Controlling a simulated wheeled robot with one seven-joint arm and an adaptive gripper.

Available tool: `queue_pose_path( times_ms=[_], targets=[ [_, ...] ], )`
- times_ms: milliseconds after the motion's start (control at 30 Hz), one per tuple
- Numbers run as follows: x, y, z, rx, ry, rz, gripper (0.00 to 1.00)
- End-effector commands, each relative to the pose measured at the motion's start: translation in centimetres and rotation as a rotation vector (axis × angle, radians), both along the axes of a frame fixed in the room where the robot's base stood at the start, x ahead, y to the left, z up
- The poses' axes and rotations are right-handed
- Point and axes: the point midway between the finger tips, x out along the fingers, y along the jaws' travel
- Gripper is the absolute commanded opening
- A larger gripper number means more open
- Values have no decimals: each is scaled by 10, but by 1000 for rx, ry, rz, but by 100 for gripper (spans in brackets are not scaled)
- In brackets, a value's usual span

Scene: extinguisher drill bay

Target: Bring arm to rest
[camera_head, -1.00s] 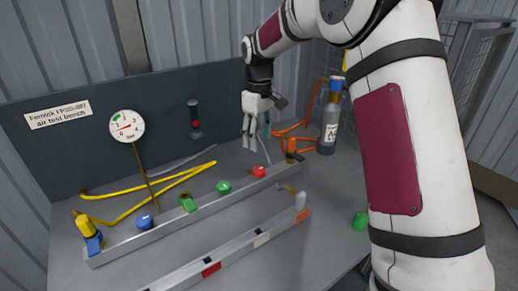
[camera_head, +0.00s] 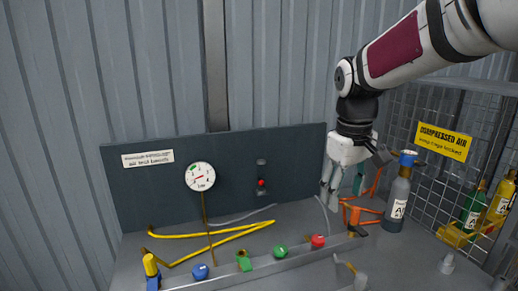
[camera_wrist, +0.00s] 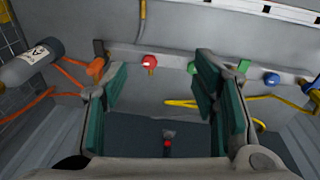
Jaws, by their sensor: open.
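My gripper (camera_head: 343,185) hangs from my raised arm above the back right of the test bench (camera_head: 210,238), fingers pointing down. In the wrist view its two green-padded fingers (camera_wrist: 160,100) stand wide apart with nothing between them. The bench's dark back panel (camera_head: 230,165) carries a round gauge (camera_head: 200,177) and a small black fitting with a red light (camera_head: 262,180). The red knob (camera_head: 317,241) and green knob (camera_head: 280,252) sit on the rail below, apart from the gripper.
A grey cylinder (camera_head: 397,205) with a blue cap stands right of my gripper, beside orange hoses (camera_head: 370,210). Yellow hoses (camera_head: 215,234) lie on the left. A mesh cage with green (camera_head: 473,207) and yellow (camera_head: 500,195) cylinders is at the far right.

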Motion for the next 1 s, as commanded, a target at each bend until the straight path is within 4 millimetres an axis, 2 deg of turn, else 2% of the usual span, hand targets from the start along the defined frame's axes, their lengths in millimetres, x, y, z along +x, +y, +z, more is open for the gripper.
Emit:
queue_pose_path(
  times_ms=[33, 100, 300, 467, 600, 700, 800, 1000],
  targets=[
    [-22, 0, 15, -2, -22, -22, 54],
    [-50, 0, 26, 1, -45, -59, 54],
    [-129, -3, 47, 24, -117, -166, 54],
    [-190, -4, 50, 58, -173, -251, 54],
    [-236, -4, 44, 96, -214, -315, 54],
    [-258, -4, 37, 120, -235, -351, 54],
    [-272, -4, 31, 136, -247, -373, 54],
    [-280, -3, 27, 147, -253, -388, 54]
  ],
)
